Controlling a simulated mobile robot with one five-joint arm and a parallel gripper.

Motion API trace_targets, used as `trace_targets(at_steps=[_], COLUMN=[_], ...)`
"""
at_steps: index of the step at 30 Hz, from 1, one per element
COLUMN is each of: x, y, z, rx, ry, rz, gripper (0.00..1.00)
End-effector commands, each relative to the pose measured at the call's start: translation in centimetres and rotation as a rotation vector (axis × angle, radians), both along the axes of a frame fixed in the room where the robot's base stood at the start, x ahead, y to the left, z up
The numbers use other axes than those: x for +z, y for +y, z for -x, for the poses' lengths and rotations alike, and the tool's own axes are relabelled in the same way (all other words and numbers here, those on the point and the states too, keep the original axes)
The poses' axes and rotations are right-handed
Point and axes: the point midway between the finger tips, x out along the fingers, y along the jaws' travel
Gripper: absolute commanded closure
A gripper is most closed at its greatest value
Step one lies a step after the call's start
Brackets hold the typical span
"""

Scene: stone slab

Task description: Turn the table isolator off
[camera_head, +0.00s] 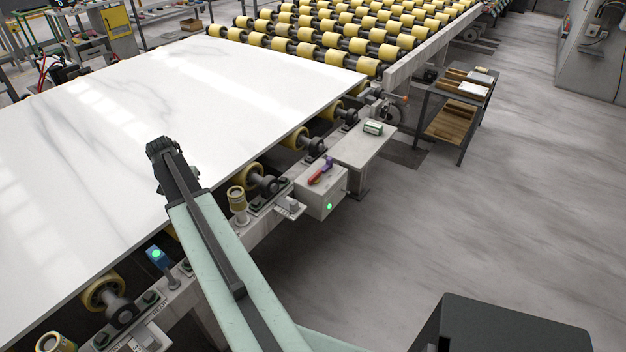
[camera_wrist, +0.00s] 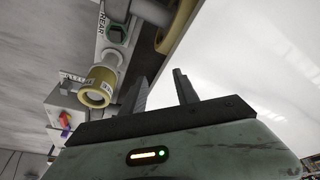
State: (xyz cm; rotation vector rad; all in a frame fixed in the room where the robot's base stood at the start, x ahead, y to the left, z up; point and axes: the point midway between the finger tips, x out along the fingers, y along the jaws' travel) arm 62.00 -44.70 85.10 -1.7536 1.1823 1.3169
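A grey box (camera_head: 320,196) with a red and purple handle (camera_head: 321,171) on top and a green lit lamp on its front hangs at the slab table's near side. I take it for the table isolator; its label is not readable. The box (camera_wrist: 62,108) and its handle (camera_wrist: 66,128) also show at the left of the wrist view. My gripper (camera_head: 166,152) is above the white slab, left of the box and apart from it. In the wrist view my gripper (camera_wrist: 160,76) has its two dark fingers apart with nothing between them.
The white slab (camera_head: 130,95) lies on yellow rollers. A yellow-capped post (camera_head: 237,199) and a small white fitting (camera_head: 290,208) stand left of the box. A blue post with a green light (camera_head: 158,255) is nearer.

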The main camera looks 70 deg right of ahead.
Motion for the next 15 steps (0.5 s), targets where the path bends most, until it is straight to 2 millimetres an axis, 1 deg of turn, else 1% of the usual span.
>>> trace_targets(at_steps=[1, 2, 3, 5, 6, 8, 9, 10, 12, 13, 15], x=[-1.0, -1.2, -1.4, -1.8, -2.2, -2.5, -2.7, -2.8, -3.0, -3.0, -3.0], y=[-7.2, -10.6, -14.8, -19.8, -22.5, -26.0, -27.7, -28.8, -30.5, -30.9, -31.5], z=[2.3, 4.1, 6.8, 11.9, 15.5, 20.2, 23.0, 24.8, 28.0, 28.9, 30.2], rx=[-0.129, -0.197, -0.282, -0.383, -0.441, -0.516, -0.557, -0.584, -0.628, -0.642, -0.659], ry=[-0.017, -0.029, -0.038, -0.043, -0.040, -0.038, -0.037, -0.035, -0.033, -0.032, -0.032], rz=[0.023, 0.038, 0.054, 0.068, 0.073, 0.080, 0.084, 0.086, 0.091, 0.093, 0.094], gripper=[0.64, 0.64, 0.64, 0.64, 0.64, 0.64, 0.64, 0.64, 0.64, 0.64, 0.64])
